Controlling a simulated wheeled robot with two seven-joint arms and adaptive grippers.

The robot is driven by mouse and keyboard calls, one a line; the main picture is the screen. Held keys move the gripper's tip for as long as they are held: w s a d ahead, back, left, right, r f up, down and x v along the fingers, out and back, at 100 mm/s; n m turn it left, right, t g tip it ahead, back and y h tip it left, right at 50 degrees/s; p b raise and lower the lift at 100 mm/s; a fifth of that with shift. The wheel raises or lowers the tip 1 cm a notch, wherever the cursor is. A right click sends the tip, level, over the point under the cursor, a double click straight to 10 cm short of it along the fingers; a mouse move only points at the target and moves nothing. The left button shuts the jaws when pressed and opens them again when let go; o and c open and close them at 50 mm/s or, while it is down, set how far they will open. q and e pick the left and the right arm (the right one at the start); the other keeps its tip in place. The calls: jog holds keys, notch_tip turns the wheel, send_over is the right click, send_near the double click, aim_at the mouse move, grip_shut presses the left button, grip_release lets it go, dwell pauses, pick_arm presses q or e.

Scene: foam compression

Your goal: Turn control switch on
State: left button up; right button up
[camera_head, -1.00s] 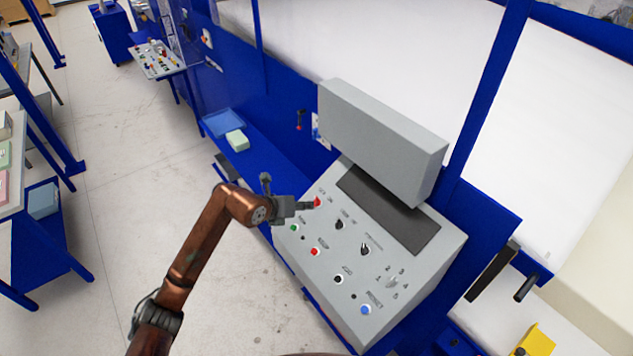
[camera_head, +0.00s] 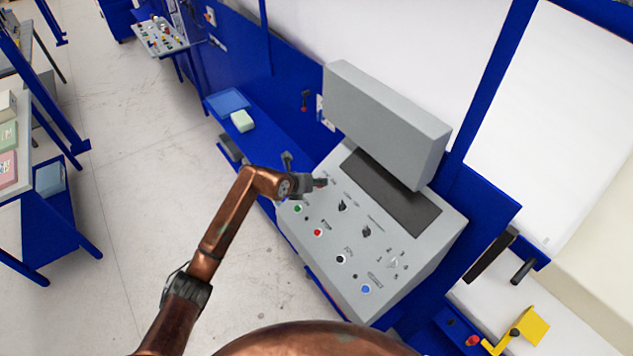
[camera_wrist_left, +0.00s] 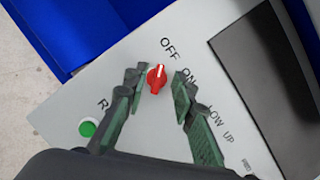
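The control switch is a red rotary knob (camera_wrist_left: 157,78) on the grey control panel (camera_head: 330,265). In the left wrist view it has a white pointer line and sits below the printed words OFF and ON; the line points up, nearer OFF. My left gripper (camera_wrist_left: 155,85) is open, with one finger on each side of the knob and a visible gap at each side. In the head view my left gripper (camera_head: 320,183) is at the panel's upper left corner and mostly covers the knob. My right gripper is not in view.
A green button (camera_wrist_left: 88,128) is left of the gripper. The panel also has black knobs (camera_head: 342,206), a red button (camera_head: 317,232) and a blue button (camera_head: 365,289). A grey box (camera_head: 388,125) stands above the panel. A light green block (camera_head: 242,121) lies on the blue ledge.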

pick_arm(q)
jog(key=shift+w+f, duration=0.15)
jog(key=shift+w, duration=0.05)
jog(key=shift+c, duration=1)
grip_shut()
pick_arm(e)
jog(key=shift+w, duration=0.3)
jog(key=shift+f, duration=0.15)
